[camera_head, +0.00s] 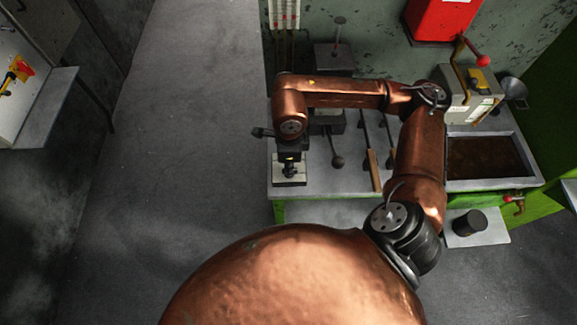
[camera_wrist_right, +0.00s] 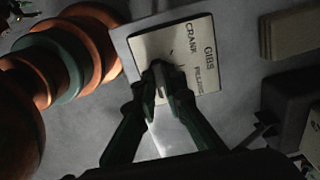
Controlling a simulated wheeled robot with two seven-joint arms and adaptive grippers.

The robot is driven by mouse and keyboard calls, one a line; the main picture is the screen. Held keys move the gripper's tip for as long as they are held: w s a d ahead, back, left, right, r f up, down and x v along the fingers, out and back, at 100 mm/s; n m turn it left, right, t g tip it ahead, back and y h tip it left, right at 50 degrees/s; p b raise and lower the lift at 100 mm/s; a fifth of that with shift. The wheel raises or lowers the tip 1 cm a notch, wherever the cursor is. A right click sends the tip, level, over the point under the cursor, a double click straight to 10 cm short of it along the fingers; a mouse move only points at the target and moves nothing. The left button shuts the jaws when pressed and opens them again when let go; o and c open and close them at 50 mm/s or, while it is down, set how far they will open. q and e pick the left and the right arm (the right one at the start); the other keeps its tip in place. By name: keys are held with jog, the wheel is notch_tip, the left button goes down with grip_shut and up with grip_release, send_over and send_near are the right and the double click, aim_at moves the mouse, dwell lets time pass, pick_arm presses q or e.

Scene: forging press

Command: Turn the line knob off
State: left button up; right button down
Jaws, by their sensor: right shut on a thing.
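My right gripper (camera_head: 289,168) points down over a small pale plate (camera_head: 289,182) at the left end of the bench. In the right wrist view the plate (camera_wrist_right: 204,79) bears black lettering, with "CRANK" and "GIBS" readable and a third word unclear. The right gripper's two dark fingers (camera_wrist_right: 162,80) are shut on a small grey knob (camera_wrist_right: 161,90) in front of the plate's face. The fingers hide most of the knob, so its pointing direction cannot be told. My left gripper is not in view.
The bench holds a tray (camera_head: 533,167) of dark material, wooden-handled tools (camera_head: 374,170), and a grey box (camera_head: 474,94) with a red-knobbed crank. A red box (camera_head: 443,17) hangs on the wall. A red switch (camera_head: 22,68) is on the left cabinet. Floor left of the bench is clear.

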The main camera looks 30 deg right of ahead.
jog(key=shift+w+d+r, duration=0.1)
jog(key=c, duration=2)
grip_release()
notch_tip(320, 180, up, 12)
jog(key=shift+f, duration=0.1)
